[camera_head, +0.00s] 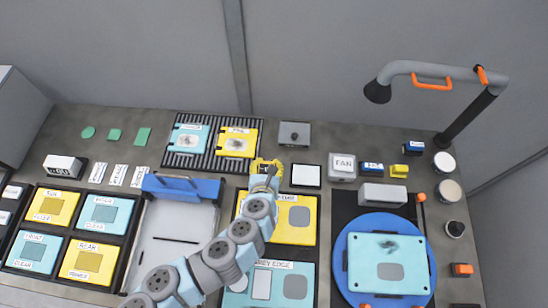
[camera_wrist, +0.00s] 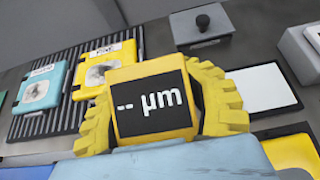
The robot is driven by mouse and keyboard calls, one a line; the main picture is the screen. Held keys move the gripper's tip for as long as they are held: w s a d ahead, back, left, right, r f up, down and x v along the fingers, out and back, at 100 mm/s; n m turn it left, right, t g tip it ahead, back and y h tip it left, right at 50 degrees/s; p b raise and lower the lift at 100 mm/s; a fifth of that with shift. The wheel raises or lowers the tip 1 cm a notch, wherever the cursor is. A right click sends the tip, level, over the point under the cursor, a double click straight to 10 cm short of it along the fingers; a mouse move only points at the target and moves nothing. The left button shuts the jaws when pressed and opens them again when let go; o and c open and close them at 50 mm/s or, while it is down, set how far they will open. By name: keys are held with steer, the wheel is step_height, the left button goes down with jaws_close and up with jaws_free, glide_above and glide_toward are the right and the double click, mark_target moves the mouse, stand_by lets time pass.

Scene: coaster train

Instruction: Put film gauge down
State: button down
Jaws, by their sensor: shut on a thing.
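The film gauge (camera_wrist: 152,103) is a yellow block with a black screen reading "-- µm". In the wrist view it sits between the two ridged yellow fingers of my gripper (camera_wrist: 160,110), which is shut on it. In the head view my gripper (camera_head: 266,168) is over the bench, just below the ribbed black rack and left of a white square pad (camera_head: 306,176). The gauge is too small to make out clearly there. Its underside is hidden, so I cannot tell whether it touches anything.
The ribbed rack (camera_head: 211,166) holds a blue panel (camera_head: 188,139) and a yellow panel (camera_head: 237,142). A grey box with a knob (camera_head: 294,134) stands right of it. A blue round turntable (camera_head: 354,290) bears a light blue panel (camera_head: 388,263). A lamp-like arm (camera_head: 435,69) overhangs the right side.

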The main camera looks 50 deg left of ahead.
steer(key=b, duration=0.1)
glide_above(275, 151)
steer(key=s+d, duration=0.3)
step_height(275, 151, down, 6)
steer(key=shift+s+a+f, duration=0.1)
steer(key=shift+a, duration=0.05)
steer(key=shift+w+a+f, duration=0.25)
steer(key=shift+f, duration=1.8)
steer(key=shift+f+b, duration=0.15)
steer(key=shift+b, duration=0.2)
steer(key=c, duration=0.6)
jaws_free()
steer(key=shift+c, duration=0.2)
